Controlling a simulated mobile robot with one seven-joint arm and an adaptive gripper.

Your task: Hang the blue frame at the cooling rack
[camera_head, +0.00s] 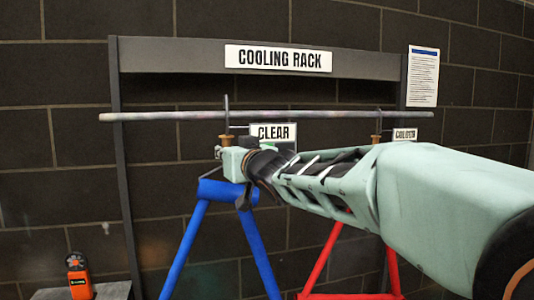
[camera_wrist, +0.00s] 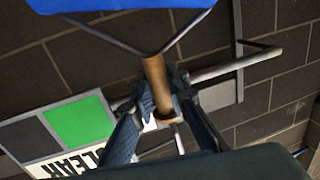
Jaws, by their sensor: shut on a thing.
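The blue frame (camera_head: 236,192) hangs below my gripper (camera_head: 226,150) at the left of the rack, its legs running down out of view. In the wrist view its blue bar (camera_wrist: 120,18) is at the top, joined by a wire V to a wooden handle (camera_wrist: 155,78). My gripper (camera_wrist: 160,108) is shut on this handle. The hanger's hook (camera_head: 226,105) rises across the rail (camera_head: 170,115) of the cooling rack (camera_head: 150,60), left of the CLEAR sign (camera_head: 273,132). I cannot tell whether the hook bears on the rail.
A red frame (camera_head: 330,245) hangs at the right, behind my arm, below a second wooden handle (camera_head: 376,139) by a smaller sign (camera_head: 404,134). An orange device (camera_head: 78,275) stands on a grey surface at lower left. The rail's left end is bare.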

